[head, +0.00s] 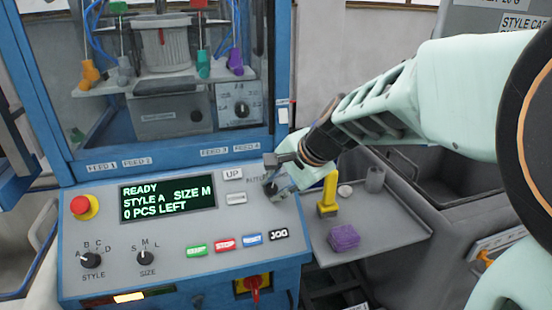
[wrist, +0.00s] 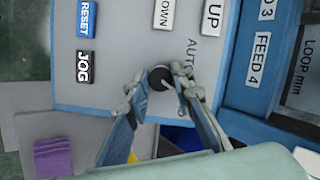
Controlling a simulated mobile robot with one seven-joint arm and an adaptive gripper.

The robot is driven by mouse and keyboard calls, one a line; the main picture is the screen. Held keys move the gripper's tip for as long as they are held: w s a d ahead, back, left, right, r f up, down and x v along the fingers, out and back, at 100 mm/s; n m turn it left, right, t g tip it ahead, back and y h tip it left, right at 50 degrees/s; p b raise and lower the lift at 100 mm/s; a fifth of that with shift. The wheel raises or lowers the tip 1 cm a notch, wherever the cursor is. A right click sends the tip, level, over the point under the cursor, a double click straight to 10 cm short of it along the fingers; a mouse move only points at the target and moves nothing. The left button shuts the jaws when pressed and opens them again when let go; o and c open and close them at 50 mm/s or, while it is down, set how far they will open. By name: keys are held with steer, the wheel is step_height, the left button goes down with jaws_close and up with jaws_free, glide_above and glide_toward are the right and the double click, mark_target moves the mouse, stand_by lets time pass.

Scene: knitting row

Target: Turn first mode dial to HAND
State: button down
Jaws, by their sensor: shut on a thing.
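The mode dial, a black round knob, sits on the right part of the grey control panel. In the wrist view the dial (wrist: 159,78) lies between my fingertips, with the label AUTO beside it. A pale mark shows on the knob, but I cannot tell surely which position it points to. The word HAND is not visible. My gripper (wrist: 155,82) is shut on the dial, one finger on each side. In the head view my gripper (head: 276,182) reaches the panel from the right and hides most of the dial and its lettering.
The panel display (head: 168,199) reads READY, STYLE A, SIZE M, 0 PCS LEFT. Near the dial are UP (head: 233,174) and JOG (head: 279,235) buttons. A red emergency stop (head: 84,206) is at left. The side tray (head: 395,225) holds a yellow object (head: 328,195) and purple block (head: 344,237).

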stand_by(0.4)
steer(key=c, duration=1.7)
jaws_free()
